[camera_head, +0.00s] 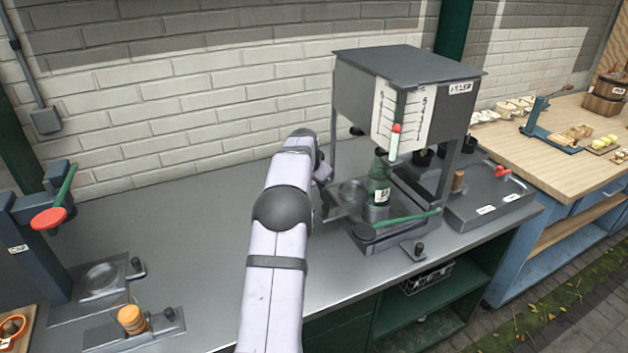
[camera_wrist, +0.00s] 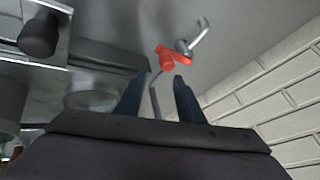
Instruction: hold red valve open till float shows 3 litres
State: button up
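In the wrist view a red valve handle (camera_wrist: 172,56) with a bent metal pipe sits just beyond my fingertips, roughly in line with the gap. My gripper (camera_wrist: 162,82) is open, with two dark fingers apart and nothing clearly held. In the head view the arm reaches to the left side of the grey filler (camera_head: 405,75); the fingers are hidden there. The red float (camera_head: 397,128) stands near the middle of the white scale (camera_head: 415,120); its exact reading is too small to tell. A green bottle (camera_head: 378,188) stands upright under the filler.
A grey tray (camera_head: 480,208) with a red handle (camera_head: 503,172) lies right of the filler; I cannot tell whether this is the same handle. A green lever (camera_head: 400,220) crosses the filler's front. A capper (camera_head: 45,240) stands at left. The middle-left bench is clear.

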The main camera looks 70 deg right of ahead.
notch_tip(320, 180, up, 7)
jog(key=p, duration=0.6)
dwell(0.3)
dwell(0.4)
